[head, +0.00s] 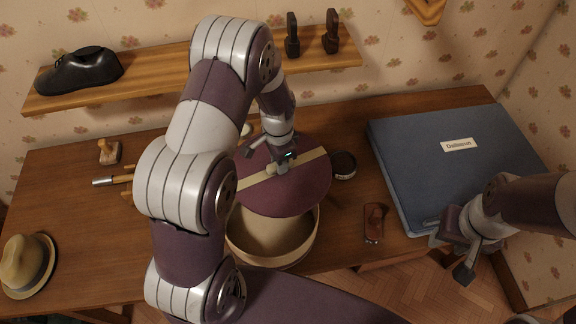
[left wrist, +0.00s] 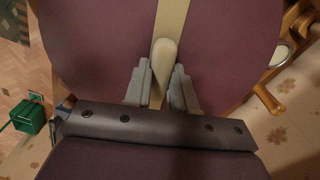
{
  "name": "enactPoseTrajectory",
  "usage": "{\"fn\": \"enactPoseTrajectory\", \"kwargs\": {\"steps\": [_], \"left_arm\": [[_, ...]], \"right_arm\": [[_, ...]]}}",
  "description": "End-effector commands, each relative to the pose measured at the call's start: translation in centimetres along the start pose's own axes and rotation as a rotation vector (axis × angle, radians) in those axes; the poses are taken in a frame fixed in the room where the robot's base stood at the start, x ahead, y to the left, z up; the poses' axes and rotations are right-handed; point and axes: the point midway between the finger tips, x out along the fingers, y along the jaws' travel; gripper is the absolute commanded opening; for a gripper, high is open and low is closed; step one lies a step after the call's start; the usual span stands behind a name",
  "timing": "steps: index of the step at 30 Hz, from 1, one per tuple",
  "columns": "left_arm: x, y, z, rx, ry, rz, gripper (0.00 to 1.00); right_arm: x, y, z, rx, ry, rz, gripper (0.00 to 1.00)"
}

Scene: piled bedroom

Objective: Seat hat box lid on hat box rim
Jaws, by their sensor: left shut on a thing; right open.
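The hat box lid (head: 300,190) is a round maroon disc with a tan band across it. My left gripper (head: 283,165) is shut on the pale knob at its middle; the left wrist view shows the knob (left wrist: 163,60) between both fingers (left wrist: 163,88) and the lid (left wrist: 100,40) beyond. The hat box (head: 268,246) is a round cream box, open at the front, below the lid. The lid hangs over its rear part and looks tilted; whether it touches the rim is unclear. My right gripper (head: 455,258) is open and empty at the desk's right front.
A blue case labelled Dalloman (head: 430,140) lies on the desk at right. A dark round tin (head: 343,164) and a red-brown object (head: 374,222) lie right of the box. A straw hat (head: 27,262), stamp (head: 109,151) and brush (head: 112,180) are left. A shelf (head: 150,80) runs behind.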

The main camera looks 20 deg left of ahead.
Motion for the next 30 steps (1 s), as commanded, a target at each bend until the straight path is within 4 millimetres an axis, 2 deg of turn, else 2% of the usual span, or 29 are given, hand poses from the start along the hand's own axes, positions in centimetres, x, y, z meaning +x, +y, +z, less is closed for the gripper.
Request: {"fn": "enactPoseTrajectory", "kwargs": {"steps": [1,6,12,18,30], "left_arm": [[-1.6,0.4,0.9,0.122,-0.005,0.005,0.00],[-1.3,2.0,3.1,0.574,-0.004,0.007,0.00],[-1.5,4.1,5.0,0.983,-0.005,0.009,0.00],[-1.4,5.1,5.6,1.165,-0.003,0.001,0.00],[-1.6,6.6,6.6,1.372,-0.005,0.002,0.00]], "right_arm": [[-2.9,0.0,-0.3,0.000,0.000,0.000,0.43],[-6.3,0.0,-0.7,0.000,-0.001,0.000,0.43],[-9.5,0.0,-1.1,0.000,-0.001,0.000,0.43],[-10.3,0.0,-1.2,0.000,-0.001,0.000,0.43],[-11.9,0.0,-1.4,0.000,-0.001,0.000,0.43]]}}
